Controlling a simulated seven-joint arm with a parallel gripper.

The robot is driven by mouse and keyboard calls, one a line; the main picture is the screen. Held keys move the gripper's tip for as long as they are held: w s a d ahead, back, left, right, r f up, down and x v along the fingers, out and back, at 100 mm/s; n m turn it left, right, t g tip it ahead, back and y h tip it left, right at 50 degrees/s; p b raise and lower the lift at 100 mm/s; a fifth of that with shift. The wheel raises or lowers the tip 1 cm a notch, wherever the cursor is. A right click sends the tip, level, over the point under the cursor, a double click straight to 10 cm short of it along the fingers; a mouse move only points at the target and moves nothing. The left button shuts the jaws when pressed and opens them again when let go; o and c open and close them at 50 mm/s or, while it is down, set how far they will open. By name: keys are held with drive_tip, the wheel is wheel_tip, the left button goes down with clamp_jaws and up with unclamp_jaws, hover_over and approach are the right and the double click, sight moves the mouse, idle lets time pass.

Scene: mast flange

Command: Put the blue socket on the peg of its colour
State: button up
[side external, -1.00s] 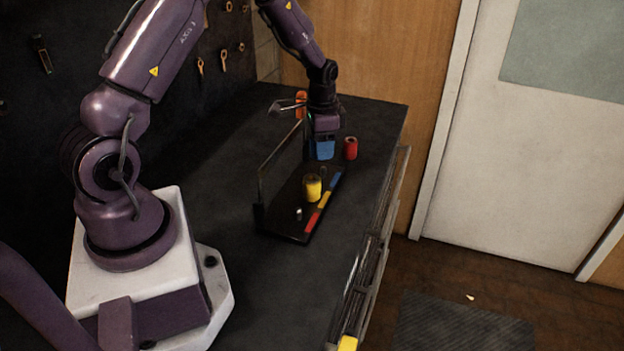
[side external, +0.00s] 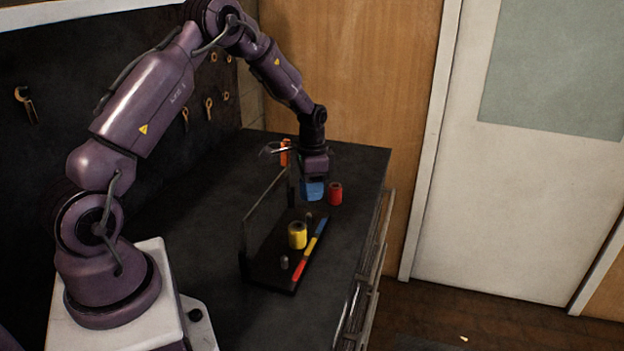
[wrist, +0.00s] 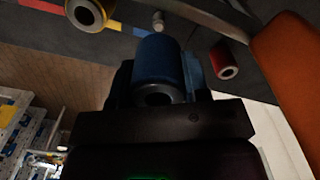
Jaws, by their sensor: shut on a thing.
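My gripper (side external: 313,182) is shut on the blue socket (side external: 313,191), which also shows between the fingers in the wrist view (wrist: 158,65). It holds the socket a little above the far end of the dark base (side external: 270,276). A bare peg (side external: 309,217) stands beside the blue strip (side external: 320,227), just nearer the side camera than the held socket; the wrist view shows a bare peg (wrist: 158,20) beyond the socket. The yellow socket (side external: 297,235) sits on the base beside the yellow strip. Another bare peg (side external: 284,262) stands beside the red strip (side external: 300,270).
The red socket (side external: 335,194) stands on the bench to the right of the held socket. A thin upright frame (side external: 262,210) runs along the base's left side. An orange object (side external: 285,152) is behind it, near my gripper. The bench left of the frame is clear.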

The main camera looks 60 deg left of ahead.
drive_tip(key=shift+f, duration=1.85)
drive_tip(key=shift+f, duration=1.1)
drive_tip(key=shift+r, duration=0.2)
drive_tip(key=shift+r, duration=0.6)
drive_tip(key=shift+f, duration=0.75)
idle(0.9)
drive_tip(key=o, duration=1)
drive_tip(key=shift+o, duration=0.2)
wheel_tip(320, 180, up, 13)
